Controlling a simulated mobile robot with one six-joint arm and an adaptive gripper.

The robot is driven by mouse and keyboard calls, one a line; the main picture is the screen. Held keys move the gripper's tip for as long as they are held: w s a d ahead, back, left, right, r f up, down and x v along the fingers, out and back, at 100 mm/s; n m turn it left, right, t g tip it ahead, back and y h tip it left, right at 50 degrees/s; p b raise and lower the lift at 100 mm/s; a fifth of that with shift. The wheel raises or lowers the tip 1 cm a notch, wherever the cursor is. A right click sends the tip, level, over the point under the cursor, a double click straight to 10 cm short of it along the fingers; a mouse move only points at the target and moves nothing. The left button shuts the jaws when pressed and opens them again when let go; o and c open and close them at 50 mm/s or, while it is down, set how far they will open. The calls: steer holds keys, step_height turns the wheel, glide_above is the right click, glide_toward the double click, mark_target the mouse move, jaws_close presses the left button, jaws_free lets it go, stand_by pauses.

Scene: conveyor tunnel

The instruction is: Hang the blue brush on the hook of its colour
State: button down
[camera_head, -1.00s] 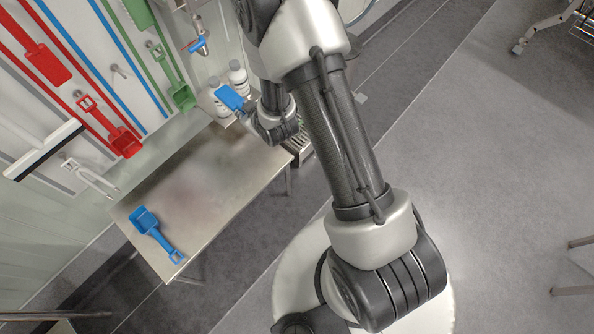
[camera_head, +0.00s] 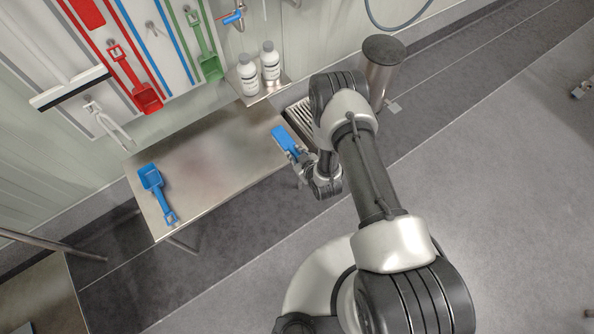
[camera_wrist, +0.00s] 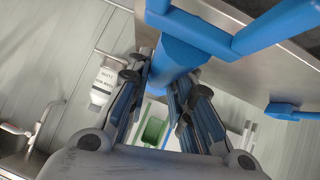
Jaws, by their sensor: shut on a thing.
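My gripper (camera_head: 306,157) is shut on the blue brush (camera_head: 286,140), whose blue block end shows over the table's right end in the head view. In the wrist view the blue handle (camera_wrist: 172,62) sits between the fingers of my gripper (camera_wrist: 165,85). Bristles cannot be made out. On the wall, a blue-lined strip holds a bare hook (camera_head: 152,28), up and left of the brush. The brush is well apart from the wall.
A blue scoop (camera_head: 153,180) lies on the steel table (camera_head: 215,150). A red scoop (camera_head: 147,97) and a green scoop (camera_head: 211,66) hang beside the blue strip. White bottles (camera_head: 248,76) stand on a shelf. A squeegee (camera_head: 70,90) is at left.

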step_height(320, 180, down, 12)
steer(key=b, duration=0.4)
steer(key=shift+f, duration=0.1)
steer(key=shift+f, duration=0.15)
steer(key=c, duration=1.4)
jaws_free()
